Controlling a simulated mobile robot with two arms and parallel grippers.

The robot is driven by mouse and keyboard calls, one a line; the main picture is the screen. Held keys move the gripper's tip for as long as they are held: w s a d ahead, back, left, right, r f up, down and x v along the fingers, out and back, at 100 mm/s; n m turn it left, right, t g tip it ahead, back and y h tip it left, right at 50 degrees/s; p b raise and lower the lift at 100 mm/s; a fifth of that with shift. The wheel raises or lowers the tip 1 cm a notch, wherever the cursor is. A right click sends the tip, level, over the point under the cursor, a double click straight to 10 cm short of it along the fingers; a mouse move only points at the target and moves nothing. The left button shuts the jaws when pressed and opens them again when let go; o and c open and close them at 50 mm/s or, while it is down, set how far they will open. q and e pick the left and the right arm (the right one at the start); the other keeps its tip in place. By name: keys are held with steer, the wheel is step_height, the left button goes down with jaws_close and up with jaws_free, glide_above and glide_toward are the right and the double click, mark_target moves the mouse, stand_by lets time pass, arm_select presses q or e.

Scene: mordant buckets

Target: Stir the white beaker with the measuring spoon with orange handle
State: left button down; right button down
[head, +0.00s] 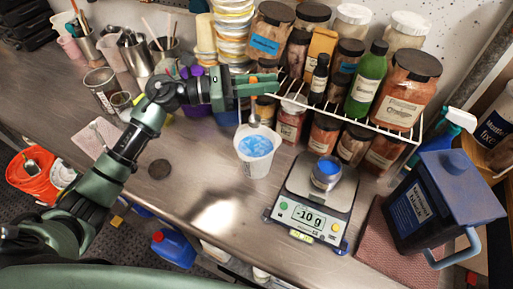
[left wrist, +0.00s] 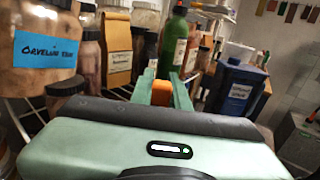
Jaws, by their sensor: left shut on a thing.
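My left gripper (head: 262,86) is above the far side of the white beaker and shut on the orange handle of the measuring spoon (head: 254,106). The spoon points down from the fingers, and its lower end is at the beaker's far rim; I cannot tell whether it is inside. The white beaker (head: 254,170) stands upright on the bench and holds blue and whitish contents. In the left wrist view the orange handle (left wrist: 161,92) shows between the two green fingers (left wrist: 163,88). The beaker is not visible there. My right gripper is not in view.
A wire rack (head: 345,117) with jars and bottles stands close behind and right of the beaker. A scale (head: 312,205) reading -10 g bears a small cup (head: 326,173) with blue contents. A dark blue container (head: 435,205) stands at right. The bench left of the beaker is mostly clear.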

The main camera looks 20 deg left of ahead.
arm_select(q)
steer(key=shift+s+d+f+m+b, duration=0.95)
steer(key=shift+s+f, duration=0.3)
steer(key=shift+s, duration=1.15)
step_height(320, 180, down, 10)
steer(key=w+b, duration=0.1)
steer(key=b, duration=0.9)
steer(key=shift+w+a+r, duration=0.25)
steer(key=shift+a, duration=0.05)
